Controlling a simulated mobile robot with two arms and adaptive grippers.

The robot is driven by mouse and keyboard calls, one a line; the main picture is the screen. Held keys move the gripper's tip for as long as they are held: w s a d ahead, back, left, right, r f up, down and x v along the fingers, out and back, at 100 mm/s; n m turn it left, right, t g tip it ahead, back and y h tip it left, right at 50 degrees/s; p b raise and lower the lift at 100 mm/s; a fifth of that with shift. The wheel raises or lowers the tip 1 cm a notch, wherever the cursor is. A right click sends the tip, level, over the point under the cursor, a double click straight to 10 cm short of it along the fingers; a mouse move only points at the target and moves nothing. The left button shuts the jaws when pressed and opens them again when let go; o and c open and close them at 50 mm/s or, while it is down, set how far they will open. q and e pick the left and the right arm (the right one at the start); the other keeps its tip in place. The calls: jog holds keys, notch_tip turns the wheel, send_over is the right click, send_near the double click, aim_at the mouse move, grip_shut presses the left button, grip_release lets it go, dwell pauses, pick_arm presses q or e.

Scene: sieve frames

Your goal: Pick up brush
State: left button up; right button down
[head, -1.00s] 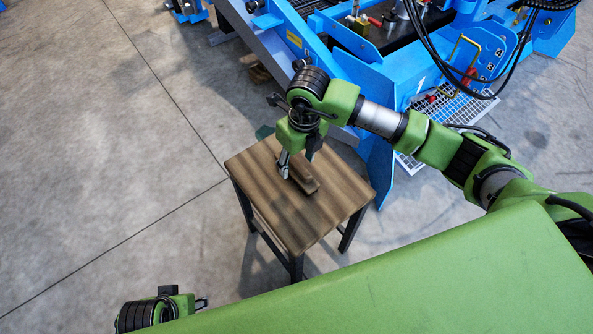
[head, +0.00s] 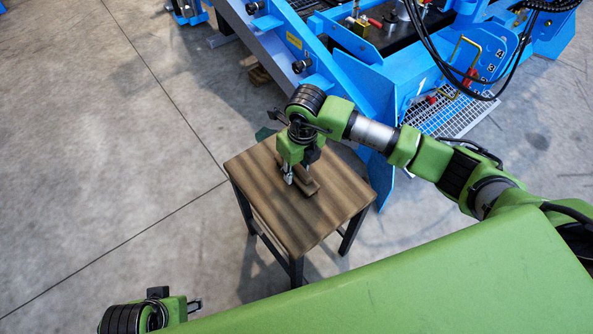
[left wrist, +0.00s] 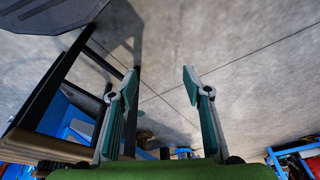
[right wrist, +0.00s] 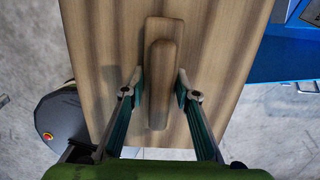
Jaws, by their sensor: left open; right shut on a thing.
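The wooden brush (head: 311,187) lies on a small wooden-topped table (head: 325,217) in the head view. In the right wrist view the brush (right wrist: 163,60) is a long block with a narrower raised handle, pointing away from me. My right gripper (head: 290,182) reaches down from above, and its fingers (right wrist: 161,82) are shut on the brush, one on each side. The brush appears to rest on the tabletop. My left gripper (left wrist: 162,78) is open and empty over the floor; it shows partly at the bottom left of the head view (head: 196,304).
A large blue machine frame (head: 375,80) with hoses stands behind and to the right of the table, close to its edge. A metal grating (head: 450,115) lies beside it. Open concrete floor (head: 90,150) spreads to the left.

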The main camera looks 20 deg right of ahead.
jog(key=shift+r, duration=0.15)
jog(key=shift+r, duration=0.3)
notch_tip(320, 180, up, 3)
jog(key=shift+w+f+p, duration=0.1)
jog(key=shift+f+p, duration=0.1)
jog(key=shift+p, duration=0.2)
pick_arm(q)
notch_tip(320, 180, down, 10)
jog(key=p, duration=0.2)
jog(key=shift+s+f+g, duration=0.15)
jog(key=shift+s+g, duration=0.15)
jog(key=shift+s, duration=0.05)
pick_arm(e)
jog(key=s+a+r, duration=0.3)
jog(key=s+r, duration=0.6)
jog(key=s, duration=0.4)
jog(key=shift+s+r, duration=0.3)
jog(key=shift+s, duration=0.05)
